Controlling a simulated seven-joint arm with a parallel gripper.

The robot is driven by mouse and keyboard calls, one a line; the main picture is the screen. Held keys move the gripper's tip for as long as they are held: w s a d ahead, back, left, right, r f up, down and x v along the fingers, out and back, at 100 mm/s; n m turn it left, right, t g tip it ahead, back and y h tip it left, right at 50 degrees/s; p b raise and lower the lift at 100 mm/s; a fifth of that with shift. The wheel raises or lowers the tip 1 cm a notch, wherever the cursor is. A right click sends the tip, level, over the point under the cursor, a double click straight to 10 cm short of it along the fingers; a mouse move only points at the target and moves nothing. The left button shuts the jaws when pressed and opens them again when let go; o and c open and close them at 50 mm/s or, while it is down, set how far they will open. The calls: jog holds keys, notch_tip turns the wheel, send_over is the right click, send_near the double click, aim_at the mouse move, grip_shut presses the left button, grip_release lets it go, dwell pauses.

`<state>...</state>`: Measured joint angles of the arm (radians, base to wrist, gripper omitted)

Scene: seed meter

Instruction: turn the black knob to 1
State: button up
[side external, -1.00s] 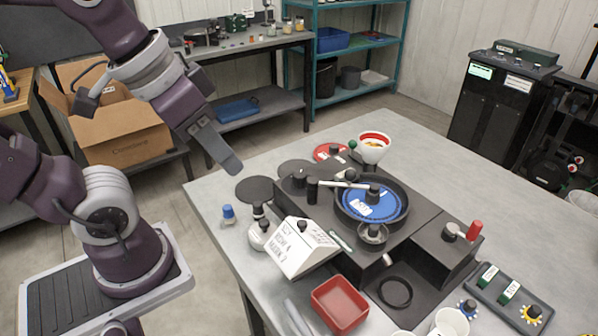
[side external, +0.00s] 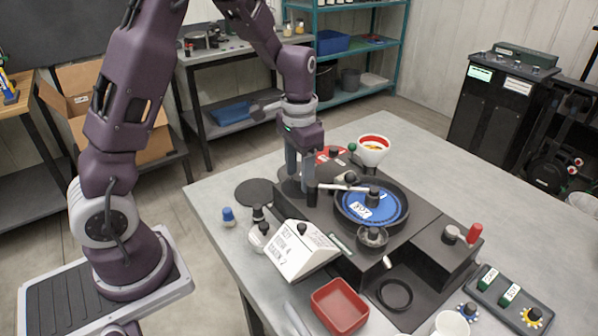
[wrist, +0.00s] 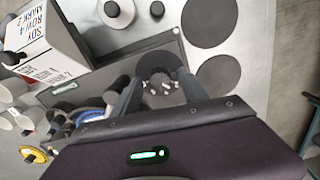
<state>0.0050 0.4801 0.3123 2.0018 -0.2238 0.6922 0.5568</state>
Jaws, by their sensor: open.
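The black knob (wrist: 160,66) shows in the wrist view as a dark round shape at the corner of the dark machine deck. Small pale marks or parts sit on its near side; no dial number is readable. My gripper (wrist: 160,82) is open, with one finger on each side of the knob. In the side view my gripper (side external: 300,179) points straight down at the back left corner of the seed meter (side external: 345,240), and its fingers largely hide the knob. I cannot tell whether the fingers touch it.
A silver-handled lever (side external: 345,188) and a blue seed plate (side external: 372,208) lie just right of my gripper. A white card (side external: 300,248) stands in front. A red tray (side external: 340,306) and a funnel with a red rim (side external: 373,149) are nearby. Flat black discs (wrist: 215,80) lie on the table.

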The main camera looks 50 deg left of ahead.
grip_shut()
dwell(0.4)
jog(key=n, duration=0.4)
jog(key=shift+n, duration=2)
grip_release()
